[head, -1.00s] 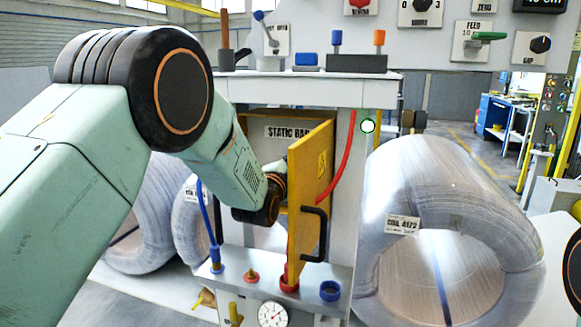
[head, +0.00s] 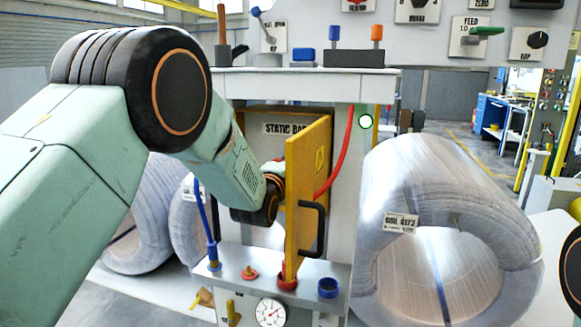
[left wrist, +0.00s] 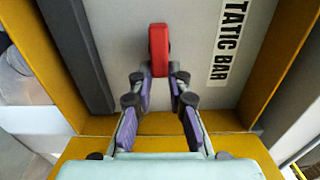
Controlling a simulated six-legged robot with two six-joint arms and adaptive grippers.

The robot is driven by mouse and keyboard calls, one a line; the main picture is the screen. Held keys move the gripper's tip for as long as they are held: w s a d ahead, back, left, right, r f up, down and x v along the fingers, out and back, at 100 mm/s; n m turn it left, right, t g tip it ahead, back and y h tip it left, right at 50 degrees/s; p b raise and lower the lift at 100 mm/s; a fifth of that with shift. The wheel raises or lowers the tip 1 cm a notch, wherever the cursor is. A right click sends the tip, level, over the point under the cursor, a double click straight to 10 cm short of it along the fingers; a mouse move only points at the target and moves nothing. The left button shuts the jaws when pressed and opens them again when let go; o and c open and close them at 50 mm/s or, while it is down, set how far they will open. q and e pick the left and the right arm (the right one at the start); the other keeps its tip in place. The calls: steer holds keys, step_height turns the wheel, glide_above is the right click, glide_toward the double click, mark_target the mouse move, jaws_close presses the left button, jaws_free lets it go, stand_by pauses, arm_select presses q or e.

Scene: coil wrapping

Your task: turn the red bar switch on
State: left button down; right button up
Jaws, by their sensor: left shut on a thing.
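The red bar switch (left wrist: 160,48) shows in the left wrist view on a pale panel, next to a "STATIC BAR" label (left wrist: 228,42). My left gripper (left wrist: 160,72) is shut on it, with one finger on each side of its lower end. The switch sits inside a yellow-framed box, whose label also shows in the head view (head: 287,128). My right gripper is not in view.
The open door has a black handle (head: 313,230) to the right of my left wrist. Wrapped coils (head: 450,215) stand on both sides.

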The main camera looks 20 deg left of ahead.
arm_select(q)
steer(key=shift+r, duration=0.15)
steer(key=c, duration=1.3)
jaws_free()
steer(key=s, duration=1.2)
steer(key=shift+a, duration=0.25)
